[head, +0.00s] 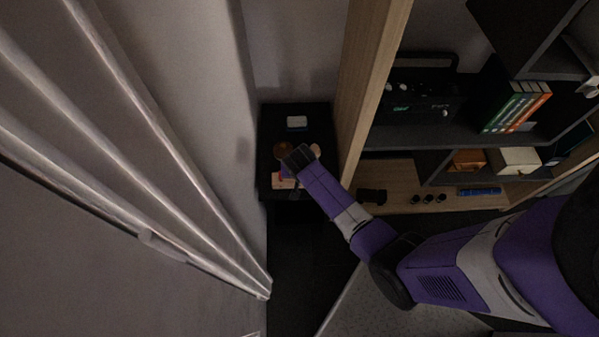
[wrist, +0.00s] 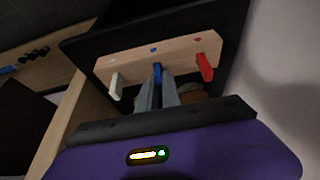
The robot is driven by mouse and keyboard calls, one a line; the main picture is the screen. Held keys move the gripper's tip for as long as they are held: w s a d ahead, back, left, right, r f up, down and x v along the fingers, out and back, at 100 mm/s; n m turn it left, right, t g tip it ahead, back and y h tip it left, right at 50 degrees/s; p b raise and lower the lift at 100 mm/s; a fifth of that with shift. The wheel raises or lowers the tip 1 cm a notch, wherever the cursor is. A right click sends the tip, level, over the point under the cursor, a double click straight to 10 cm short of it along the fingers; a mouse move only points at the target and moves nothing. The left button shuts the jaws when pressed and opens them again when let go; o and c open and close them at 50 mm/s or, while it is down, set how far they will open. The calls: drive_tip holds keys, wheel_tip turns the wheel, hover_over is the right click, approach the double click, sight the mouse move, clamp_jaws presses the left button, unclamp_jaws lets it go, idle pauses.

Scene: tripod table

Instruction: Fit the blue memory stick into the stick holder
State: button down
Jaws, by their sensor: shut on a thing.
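The stick holder (wrist: 130,62) is a pale wooden block with a white, a blue and a red dot on it. It also shows in the head view (head: 285,184), partly hidden by my gripper. The blue memory stick (wrist: 157,69) is between the fingertips of my gripper (wrist: 158,84), which is shut on it. The stick's far end meets the holder's near edge, below the blue dot. I cannot tell whether it is inside a slot. A white stick (wrist: 117,86) and a red stick (wrist: 205,67) project from the holder on either side.
The holder is on a small dark table (head: 269,122), with a white object (head: 297,122) at the back. A brown round object (head: 281,149) is beside my gripper, partly hidden in the wrist view.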

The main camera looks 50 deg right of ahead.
drive_tip(key=shift+f, duration=0.15)
drive_tip(key=c, duration=1.5)
unclamp_jaws()
drive_tip(key=shift+c, duration=0.2)
